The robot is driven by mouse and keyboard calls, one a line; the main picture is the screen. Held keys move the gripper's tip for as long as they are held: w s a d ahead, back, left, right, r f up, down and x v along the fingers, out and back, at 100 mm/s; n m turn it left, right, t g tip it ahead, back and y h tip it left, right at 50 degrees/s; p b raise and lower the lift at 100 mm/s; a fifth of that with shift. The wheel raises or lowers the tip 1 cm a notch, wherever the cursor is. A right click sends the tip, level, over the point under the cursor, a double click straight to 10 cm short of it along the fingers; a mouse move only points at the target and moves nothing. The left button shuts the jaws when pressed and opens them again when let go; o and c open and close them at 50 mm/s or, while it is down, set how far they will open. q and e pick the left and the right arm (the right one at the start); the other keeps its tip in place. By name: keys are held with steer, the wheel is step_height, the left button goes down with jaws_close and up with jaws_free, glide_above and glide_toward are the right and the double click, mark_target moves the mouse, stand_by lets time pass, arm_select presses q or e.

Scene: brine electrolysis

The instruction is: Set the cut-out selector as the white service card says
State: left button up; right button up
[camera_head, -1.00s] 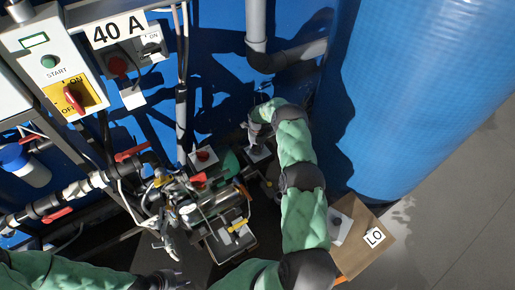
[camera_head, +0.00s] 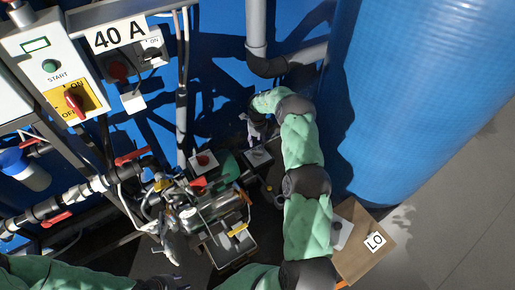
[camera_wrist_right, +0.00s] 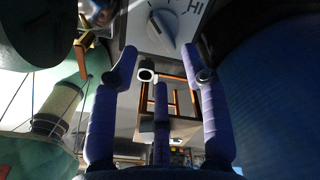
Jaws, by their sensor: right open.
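The cut-out selector is a grey knob (camera_wrist_right: 161,30) on a pale plate with a printed scale; "HI" is legible at the scale's right in the wrist view. In the head view its plate (camera_head: 258,158) lies just below my right gripper (camera_head: 252,136); the knob's setting is too small to tell there. In the wrist view my right gripper (camera_wrist_right: 163,72) is open, its purple fingers spread and empty, apart from the knob. A white card (camera_head: 374,241) reading "LO" is on a brown box at lower right.
A blue tank (camera_head: 425,90) stands close to the right of my right arm. Pipes and a metal assembly (camera_head: 215,215) crowd the left. A red-knobbed plate (camera_head: 203,162) sits left of the selector. A "40 A" sign (camera_head: 119,32) hangs on the frame. The floor at right is clear.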

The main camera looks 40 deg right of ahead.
mark_target(258, 151)
steer(key=shift+r, duration=1.8)
steer(key=shift+f, duration=0.1)
